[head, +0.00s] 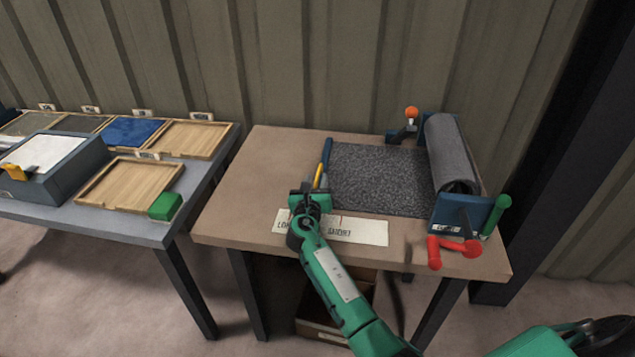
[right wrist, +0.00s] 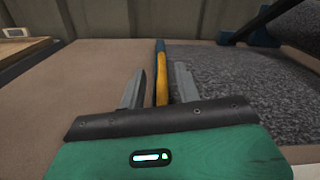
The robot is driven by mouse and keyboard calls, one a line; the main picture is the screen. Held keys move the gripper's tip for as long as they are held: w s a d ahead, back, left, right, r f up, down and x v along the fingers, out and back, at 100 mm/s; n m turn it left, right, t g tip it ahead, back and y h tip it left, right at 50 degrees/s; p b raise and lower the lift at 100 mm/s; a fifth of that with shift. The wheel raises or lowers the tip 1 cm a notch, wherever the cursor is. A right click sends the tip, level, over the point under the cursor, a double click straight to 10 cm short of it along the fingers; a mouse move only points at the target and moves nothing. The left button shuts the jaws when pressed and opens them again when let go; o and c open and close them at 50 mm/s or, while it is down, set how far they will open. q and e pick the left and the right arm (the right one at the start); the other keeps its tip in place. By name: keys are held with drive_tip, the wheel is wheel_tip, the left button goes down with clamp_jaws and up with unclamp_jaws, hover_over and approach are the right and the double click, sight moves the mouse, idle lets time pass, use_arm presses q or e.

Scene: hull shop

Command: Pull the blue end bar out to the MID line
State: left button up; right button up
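The blue end bar (head: 327,152) runs along the left edge of a dark grey sheet (head: 378,180) on the brown table; its far part also shows in the right wrist view (right wrist: 160,46). A yellow grip section (right wrist: 161,80) is on its near part. My right gripper (head: 309,190) is at the near end of the bar. In the right wrist view its fingers (right wrist: 158,88) are apart, with the yellow grip between them and gaps on both sides. My left gripper is not in view. A white lettered strip (head: 362,231) lies at the front, partly hidden by my right arm; I cannot make out a MID line.
The roll (head: 448,150) stands at the right in blue brackets (head: 462,212), with a red crank (head: 452,247) and green handle (head: 497,214). An orange-knobbed lever (head: 411,113) is behind the sheet. The table left of the bar is clear. A grey table (head: 150,232) with trays stands left.

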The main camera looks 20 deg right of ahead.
drive_tip(key=v, duration=1.3)
drive_tip(key=shift+w+f, duration=0.1)
drive_tip(key=shift+s+a, duration=0.2)
drive_tip(key=shift+s, duration=0.15)
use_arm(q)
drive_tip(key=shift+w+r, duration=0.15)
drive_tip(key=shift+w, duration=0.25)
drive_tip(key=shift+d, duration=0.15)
